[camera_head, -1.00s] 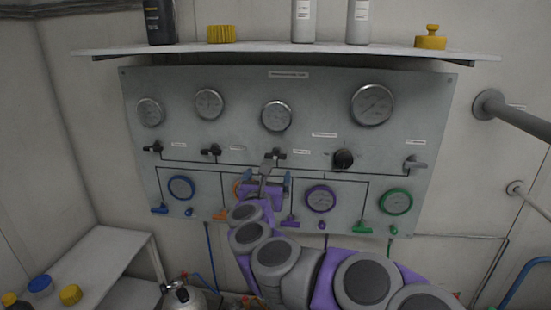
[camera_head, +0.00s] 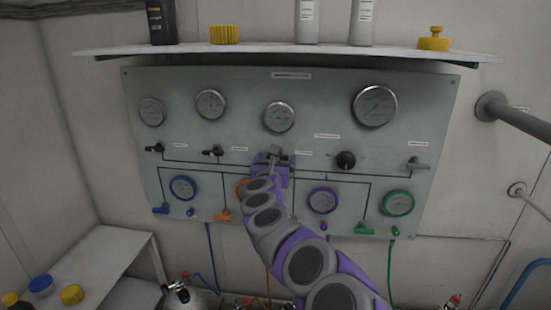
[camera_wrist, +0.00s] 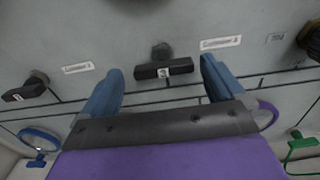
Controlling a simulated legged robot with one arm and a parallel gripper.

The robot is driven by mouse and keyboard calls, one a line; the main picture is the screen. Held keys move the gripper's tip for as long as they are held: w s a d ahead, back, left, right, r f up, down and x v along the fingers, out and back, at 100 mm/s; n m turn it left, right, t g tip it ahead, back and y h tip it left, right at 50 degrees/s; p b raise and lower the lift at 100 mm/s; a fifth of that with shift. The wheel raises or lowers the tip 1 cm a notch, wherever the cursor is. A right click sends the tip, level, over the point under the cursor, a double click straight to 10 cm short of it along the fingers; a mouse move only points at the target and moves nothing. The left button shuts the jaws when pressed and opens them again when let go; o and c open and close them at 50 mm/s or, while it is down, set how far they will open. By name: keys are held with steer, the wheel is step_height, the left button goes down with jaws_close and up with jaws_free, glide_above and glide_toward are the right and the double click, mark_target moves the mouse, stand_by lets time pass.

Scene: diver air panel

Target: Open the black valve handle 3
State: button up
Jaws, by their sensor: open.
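The black valve handle 3 shows in the wrist view (camera_wrist: 165,70) as a short horizontal bar in front of a round stem, with a small white mark on its face. It sits ahead of and between the two blue fingers of my gripper (camera_wrist: 160,75), which are open with a gap on both sides. In the head view the handle (camera_head: 283,154) is partly covered by my gripper (camera_head: 272,161), which is up against that area of the panel. I cannot tell whether the fingers reach past the handle's face.
Other black handles sit to the left (camera_head: 154,148) and (camera_head: 213,151). Gauges fill the grey panel (camera_head: 230,80). A shelf (camera_head: 290,50) with bottles overhangs it. A white bench (camera_head: 90,265) stands lower left.

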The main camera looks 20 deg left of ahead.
steer(key=shift+w+d, duration=0.1)
steer(key=shift+w, duration=0.8)
steer(key=shift+w+r, duration=0.1)
steer(key=shift+w, duration=0.05)
steer(key=shift+a, duration=0.25)
steer(key=c, duration=1)
steer(key=shift+c, duration=0.2)
